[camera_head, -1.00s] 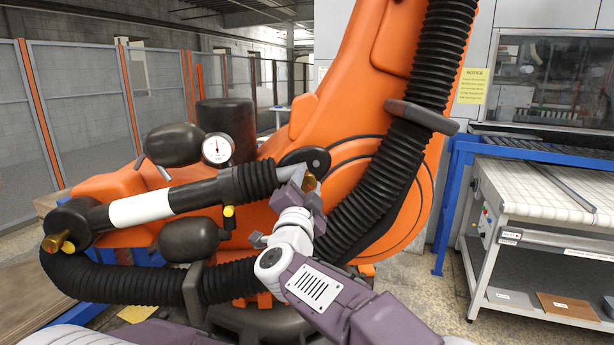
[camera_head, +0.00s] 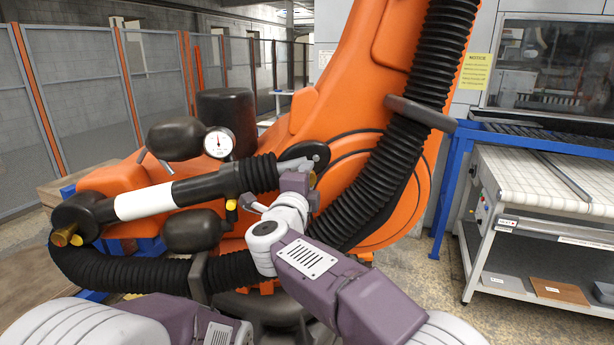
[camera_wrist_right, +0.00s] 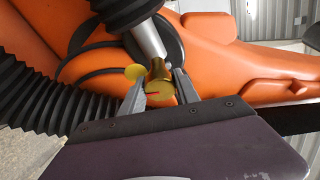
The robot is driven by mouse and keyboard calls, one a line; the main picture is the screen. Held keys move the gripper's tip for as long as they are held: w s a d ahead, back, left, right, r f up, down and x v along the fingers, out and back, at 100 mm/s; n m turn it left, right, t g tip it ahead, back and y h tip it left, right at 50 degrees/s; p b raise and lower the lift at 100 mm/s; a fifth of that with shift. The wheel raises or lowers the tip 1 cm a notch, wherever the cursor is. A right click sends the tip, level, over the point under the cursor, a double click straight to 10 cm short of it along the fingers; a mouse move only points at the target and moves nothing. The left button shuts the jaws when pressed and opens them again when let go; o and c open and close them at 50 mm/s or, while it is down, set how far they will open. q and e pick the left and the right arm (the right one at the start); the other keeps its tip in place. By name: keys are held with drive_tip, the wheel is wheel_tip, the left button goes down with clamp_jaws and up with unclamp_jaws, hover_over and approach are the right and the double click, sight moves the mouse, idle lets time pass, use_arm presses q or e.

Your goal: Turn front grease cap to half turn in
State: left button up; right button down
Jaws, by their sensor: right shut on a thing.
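The brass front grease cap (camera_wrist_right: 159,94) sits at the end of the black and white balancer cylinder (camera_head: 145,201), with a red mark on its face. My right gripper (camera_wrist_right: 158,82) is shut on this cap, one finger on each side, in the right wrist view. In the head view my right gripper (camera_head: 298,183) is at the cylinder's right end and mostly hides the cap.
The large orange robot arm (camera_head: 345,95) and its ribbed black hose (camera_head: 435,70) stand close around my right gripper. A pressure gauge (camera_head: 218,143) sits above the cylinder. Another brass cap (camera_head: 63,237) is at its left end. A white-topped bench (camera_head: 545,185) stands right.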

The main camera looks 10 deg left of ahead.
idle(0.5)
drive_tip(key=c, duration=0.9)
unclamp_jaws()
